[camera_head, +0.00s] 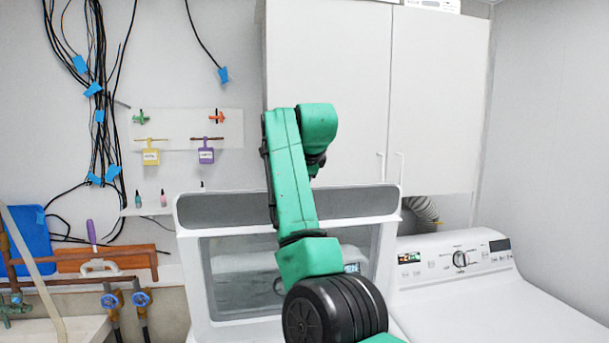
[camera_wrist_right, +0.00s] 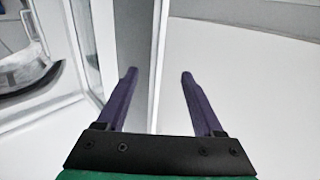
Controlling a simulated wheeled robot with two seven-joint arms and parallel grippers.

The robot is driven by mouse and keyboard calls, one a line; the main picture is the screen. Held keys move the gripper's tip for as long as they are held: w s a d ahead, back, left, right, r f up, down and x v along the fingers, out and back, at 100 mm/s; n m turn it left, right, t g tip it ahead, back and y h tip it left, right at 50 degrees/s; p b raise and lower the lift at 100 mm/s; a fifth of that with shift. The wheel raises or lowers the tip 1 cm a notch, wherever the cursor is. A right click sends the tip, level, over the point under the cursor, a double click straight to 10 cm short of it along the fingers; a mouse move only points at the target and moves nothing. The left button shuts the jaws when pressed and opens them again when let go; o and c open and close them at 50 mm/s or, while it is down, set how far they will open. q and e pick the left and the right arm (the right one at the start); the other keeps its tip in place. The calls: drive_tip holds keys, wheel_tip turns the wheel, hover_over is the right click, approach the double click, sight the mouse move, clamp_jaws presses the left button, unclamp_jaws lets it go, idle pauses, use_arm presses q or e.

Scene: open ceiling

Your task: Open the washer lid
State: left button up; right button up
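The washer lid (camera_head: 386,245) is raised and stands nearly upright in the head view, a white frame around a large glass window. The washer's control panel with its knob shows through the glass. The lower part of the washer is out of view. My right arm crosses in front of the lid, and its gripper cannot be seen in the head view. In the right wrist view my right gripper (camera_wrist_right: 158,75) is open, its two purple fingers apart with nothing held. The lid's white edge (camera_wrist_right: 106,45) is just left of the fingers. My left gripper is not in view.
A white machine (camera_head: 500,305) with a control panel stands right of the washer. A white cabinet (camera_head: 430,100) hangs above on the wall. Pipes with blue valves (camera_head: 140,298) and hanging black cables (camera_head: 98,100) are at the left.

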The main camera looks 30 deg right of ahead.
drive_tip(key=b+v, duration=0.2)
drive_tip(key=v, duration=0.9)
drive_tip(key=shift+s+a, duration=0.15)
drive_tip(key=shift+s, duration=0.2)
drive_tip(key=shift+s, duration=0.2)
drive_tip(key=shift+a, duration=0.1)
